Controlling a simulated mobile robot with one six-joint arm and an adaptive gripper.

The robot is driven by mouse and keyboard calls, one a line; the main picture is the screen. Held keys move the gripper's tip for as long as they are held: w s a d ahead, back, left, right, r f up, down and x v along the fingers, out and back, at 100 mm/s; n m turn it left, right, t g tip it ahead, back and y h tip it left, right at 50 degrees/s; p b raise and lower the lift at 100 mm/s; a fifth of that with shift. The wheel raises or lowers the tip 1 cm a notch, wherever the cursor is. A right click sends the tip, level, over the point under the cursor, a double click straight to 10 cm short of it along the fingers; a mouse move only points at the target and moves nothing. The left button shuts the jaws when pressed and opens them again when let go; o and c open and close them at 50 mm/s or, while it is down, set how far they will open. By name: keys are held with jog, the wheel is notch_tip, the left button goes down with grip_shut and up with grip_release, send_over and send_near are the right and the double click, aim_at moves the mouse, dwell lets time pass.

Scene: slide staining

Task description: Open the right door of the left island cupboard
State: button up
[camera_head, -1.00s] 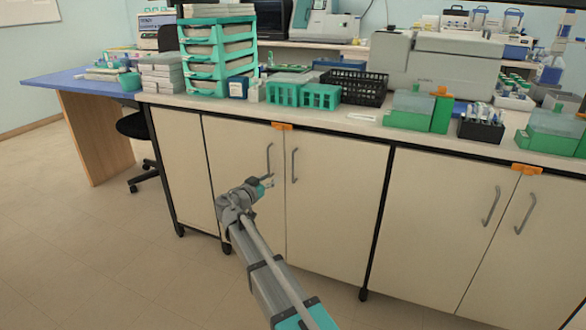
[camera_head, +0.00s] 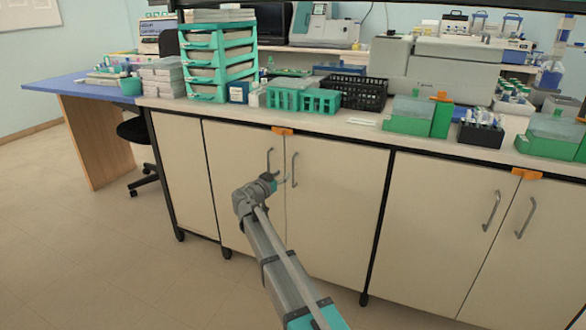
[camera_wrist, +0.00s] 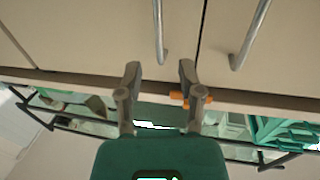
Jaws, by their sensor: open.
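The left island cupboard has a pale left door (camera_head: 230,170) and a pale right door (camera_head: 340,200), both closed. The right door's grey bar handle (camera_head: 294,168) is upright near the seam. The left door's handle (camera_head: 269,162) is just left of it. My gripper (camera_head: 281,180) is in front of the seam, close to the right door's handle. In the wrist view, which is upside down, my gripper (camera_wrist: 160,68) is open, with the right door's handle (camera_wrist: 159,30) lined up between its fingers. I cannot tell whether the fingers touch it.
An orange latch-like piece (camera_head: 282,131) sits above the seam under the counter edge. The counter holds green racks (camera_head: 303,99), a black basket (camera_head: 350,92) and teal stacked trays (camera_head: 218,62). Another closed cupboard (camera_head: 440,220) stands to the right.

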send_over(293, 185)
jog(key=shift+w, duration=0.3)
grip_shut()
dwell(0.4)
